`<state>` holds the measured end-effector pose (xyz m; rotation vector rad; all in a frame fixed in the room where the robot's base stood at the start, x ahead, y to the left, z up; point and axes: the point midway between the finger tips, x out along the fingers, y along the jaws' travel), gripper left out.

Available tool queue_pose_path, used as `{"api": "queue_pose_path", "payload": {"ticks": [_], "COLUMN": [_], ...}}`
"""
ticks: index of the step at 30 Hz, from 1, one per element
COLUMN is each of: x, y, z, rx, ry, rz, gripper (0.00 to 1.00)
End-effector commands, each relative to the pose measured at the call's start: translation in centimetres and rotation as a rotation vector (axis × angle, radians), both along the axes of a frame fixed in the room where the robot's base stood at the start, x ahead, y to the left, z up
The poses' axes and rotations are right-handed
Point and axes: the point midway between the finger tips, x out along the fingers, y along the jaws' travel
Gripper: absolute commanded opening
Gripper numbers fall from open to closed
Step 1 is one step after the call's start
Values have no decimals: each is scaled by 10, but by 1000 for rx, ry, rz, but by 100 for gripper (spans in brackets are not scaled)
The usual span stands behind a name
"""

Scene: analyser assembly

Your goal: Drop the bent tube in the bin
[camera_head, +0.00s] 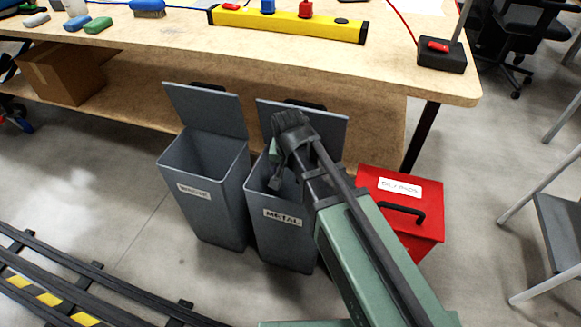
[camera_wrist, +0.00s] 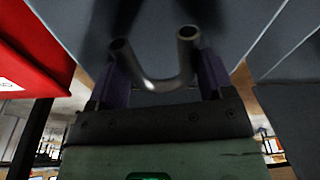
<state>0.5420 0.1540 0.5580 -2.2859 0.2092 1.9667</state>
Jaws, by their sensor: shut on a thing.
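The bent tube (camera_wrist: 153,85) is a grey metal U shape, held between the two dark fingers of my gripper (camera_wrist: 162,78) in the wrist view, with both open ends showing. In the head view my gripper (camera_head: 276,180) is over the mouth of the grey bin labelled METAL (camera_head: 283,235), whose lid stands open at the back. The tube cannot be made out in the head view; my wrist and arm cover part of that bin.
A second open grey bin (camera_head: 208,215) with an unclear label stands left of it. A red box (camera_head: 420,232) with a black handle stands close on the right. The workbench (camera_head: 200,40) edge is behind the bins, with a cardboard box (camera_head: 65,75) on its lower shelf.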

Motion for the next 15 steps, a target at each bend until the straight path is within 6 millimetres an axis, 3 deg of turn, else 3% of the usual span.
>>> {"api": "queue_pose_path", "payload": {"ticks": [8, 9, 13, 15], "x": [0, 0, 0, 0], "y": [0, 0, 0, 0], "z": [-2, -2, -2, -2], "rx": [0, 0, 0, 0], "ry": [0, 0, 0, 0], "rz": [0, 0, 0, 0], "gripper": [51, 81, 100, 100]}}
